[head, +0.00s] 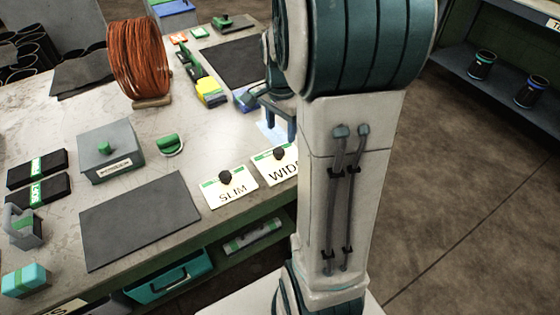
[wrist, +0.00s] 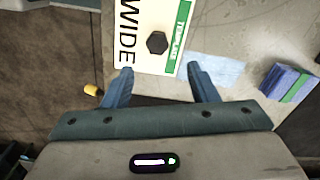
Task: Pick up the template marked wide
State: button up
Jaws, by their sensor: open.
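The template marked WIDE (head: 279,166) lies flat near the front edge of the bench in the head view, a white card with a green strip and a dark knob. My arm hides its right part. In the wrist view the WIDE template (wrist: 147,20) is at the top, with its black knob (wrist: 157,42) beyond my fingertips. My gripper (wrist: 163,76) is open and empty, with its fingers pointing toward the template. In the head view my gripper (head: 283,117) is behind the template, partly hidden by my arm. The template marked SLIM (head: 230,188) lies to the left of it.
A dark mat (head: 138,218) and a grey box (head: 110,151) lie to the left. A copper wire spool (head: 139,60) stands farther back. In the wrist view a light blue cloth-like sheet (wrist: 214,68) and a blue block with a green band (wrist: 288,83) lie to the right.

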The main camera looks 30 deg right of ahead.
aim_at(279, 150)
jog(key=shift+f, duration=0.85)
jog(key=f, duration=0.2)
jog(key=a+f, duration=0.1)
jog(key=f, duration=0.1)
jog(key=shift+s+f, duration=0.1)
jog(key=shift+s, duration=0.15)
jog(key=shift+d+f, duration=0.1)
jog(key=shift+f, duration=0.45)
jog(key=c, duration=1.1)
